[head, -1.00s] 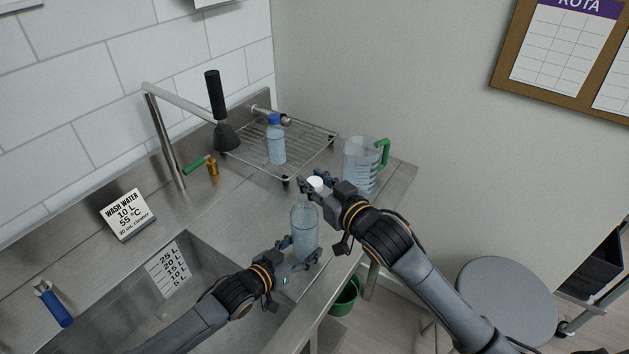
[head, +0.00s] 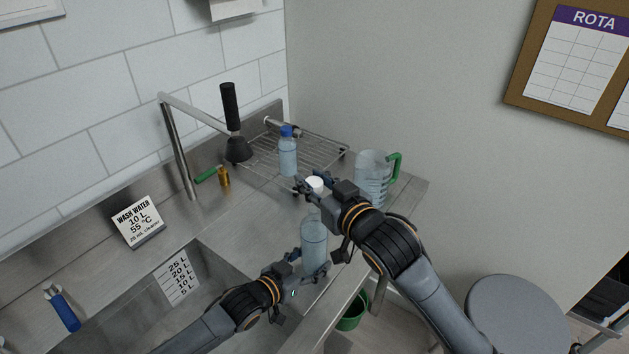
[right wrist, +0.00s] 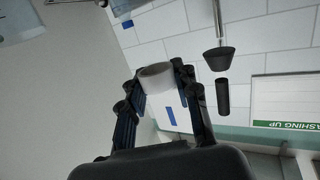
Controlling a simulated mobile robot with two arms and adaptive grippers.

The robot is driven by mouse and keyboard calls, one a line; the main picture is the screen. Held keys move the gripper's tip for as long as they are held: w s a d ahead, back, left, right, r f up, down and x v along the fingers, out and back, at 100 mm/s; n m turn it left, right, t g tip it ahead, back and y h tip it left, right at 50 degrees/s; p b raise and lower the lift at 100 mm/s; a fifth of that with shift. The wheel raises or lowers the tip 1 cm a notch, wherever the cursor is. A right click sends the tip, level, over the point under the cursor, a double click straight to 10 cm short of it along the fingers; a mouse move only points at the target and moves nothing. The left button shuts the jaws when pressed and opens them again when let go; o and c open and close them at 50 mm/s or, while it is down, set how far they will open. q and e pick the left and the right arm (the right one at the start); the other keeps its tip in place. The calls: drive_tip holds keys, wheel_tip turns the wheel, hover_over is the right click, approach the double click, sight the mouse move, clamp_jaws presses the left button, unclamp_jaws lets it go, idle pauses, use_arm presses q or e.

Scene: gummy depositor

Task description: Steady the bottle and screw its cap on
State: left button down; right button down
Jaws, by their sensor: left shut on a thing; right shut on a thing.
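The clear bottle (head: 313,243) stands upright on the steel counter near its front edge. My left gripper (head: 309,271) is shut around its lower part. The white cap (head: 315,183) is above the bottle's neck, between the fingers of my right gripper (head: 316,189), which is shut on it. The cap also shows between both fingers in the right wrist view (right wrist: 155,74). A finger of my right gripper hides the space between cap and neck, so I cannot tell whether they touch.
A blue-capped bottle (head: 288,154) is by the wire rack (head: 322,153). A measuring jug (head: 371,181) with a green handle stands right of my right gripper. The sink (head: 150,287), tap (head: 178,150) and a wash water sign (head: 137,221) are left. A green bucket (head: 351,314) is below the counter.

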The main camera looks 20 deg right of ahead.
sight(314, 209)
drive_tip(key=shift+f, duration=2.6)
drive_tip(key=shift+f, duration=0.2)
drive_tip(key=shift+f, duration=0.45)
drive_tip(key=c, duration=0.9)
unclamp_jaws()
drive_tip(key=v, duration=1.2)
drive_tip(key=shift+o, duration=0.3)
